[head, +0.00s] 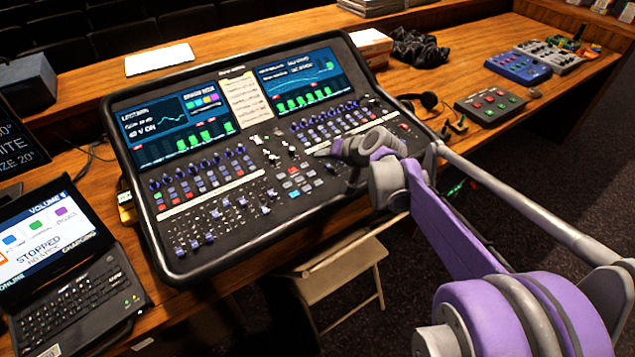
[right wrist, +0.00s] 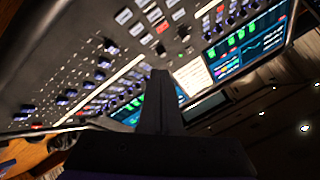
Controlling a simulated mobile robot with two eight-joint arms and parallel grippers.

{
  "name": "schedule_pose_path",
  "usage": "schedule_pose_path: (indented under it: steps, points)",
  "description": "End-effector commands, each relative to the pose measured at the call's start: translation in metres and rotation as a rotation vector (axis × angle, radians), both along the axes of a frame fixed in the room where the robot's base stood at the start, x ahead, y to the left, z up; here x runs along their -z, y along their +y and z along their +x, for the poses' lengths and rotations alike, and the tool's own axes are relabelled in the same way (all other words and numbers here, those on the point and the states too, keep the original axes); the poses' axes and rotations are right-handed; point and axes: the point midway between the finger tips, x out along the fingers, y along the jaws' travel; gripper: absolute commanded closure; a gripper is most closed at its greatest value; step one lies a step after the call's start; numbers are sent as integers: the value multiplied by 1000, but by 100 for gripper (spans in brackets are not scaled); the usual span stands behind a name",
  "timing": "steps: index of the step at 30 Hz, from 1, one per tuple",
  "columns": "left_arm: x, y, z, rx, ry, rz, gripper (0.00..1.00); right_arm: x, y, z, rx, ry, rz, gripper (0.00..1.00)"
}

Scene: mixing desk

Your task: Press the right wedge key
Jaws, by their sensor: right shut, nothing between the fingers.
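The mixing desk (head: 232,240) fills the middle of the head view. A group of small white, red and blue keys (head: 294,171) lies near its centre, right of the lower faders. These keys also show at the top of the right wrist view (right wrist: 162,27). The labels are too small to read, so I cannot tell which is the right wedge key. My right gripper (head: 322,153) is over the desk, just above and right of these keys, its fingers pointing left. In the right wrist view the fingers (right wrist: 158,78) are together and empty. I see no contact with a key. My left gripper is out of view.
A laptop (head: 75,295) stands at the left. Two screens (head: 175,120) and a paper sheet (head: 245,97) are on the desk's upper part. Headphones (head: 428,100) and small effect boxes (head: 490,104) lie to the right. A folding chair (head: 340,270) stands below the front edge.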

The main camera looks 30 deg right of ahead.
Motion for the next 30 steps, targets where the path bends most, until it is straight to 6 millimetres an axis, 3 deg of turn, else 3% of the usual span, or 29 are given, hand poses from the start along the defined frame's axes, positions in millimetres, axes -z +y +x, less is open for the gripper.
schedule_pose_path:
  steps: [8, 21, 30]
  points:
    - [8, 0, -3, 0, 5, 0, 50, 10, 0, 0, -1, 2, 0, 100]
    - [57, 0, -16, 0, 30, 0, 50, 67, 1, 6, -1, 2, 0, 100]
    - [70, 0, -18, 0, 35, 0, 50, 88, 1, 9, -1, 1, 0, 100]
